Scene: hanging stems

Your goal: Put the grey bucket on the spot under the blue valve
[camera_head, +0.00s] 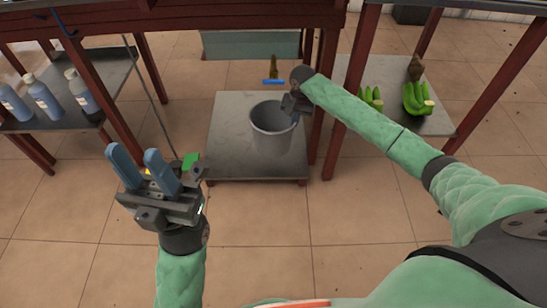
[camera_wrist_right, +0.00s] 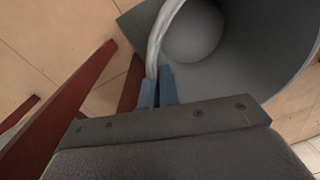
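The grey bucket (camera_head: 272,138) is upright over a low grey board (camera_head: 230,165) under the workbench; I cannot tell whether its base touches the board. A blue valve handle (camera_head: 273,82) on a brown stem shows behind the bucket. No marked spot is visible under it. My right gripper (camera_head: 291,106) is at the bucket's right rim. In the right wrist view, its blue fingers (camera_wrist_right: 158,86) are close together on the rim of the bucket (camera_wrist_right: 250,50). My left gripper (camera_head: 133,152) has its fingers apart and empty, left of the board.
Red-brown table legs (camera_head: 331,100) stand right of the bucket. Blue bottles (camera_head: 43,97) stand on a left shelf, and green bananas (camera_head: 417,100) lie on a right shelf. A pale green bin (camera_head: 225,44) is behind. A small green patch (camera_head: 190,160) shows beside my left gripper. The front floor is clear.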

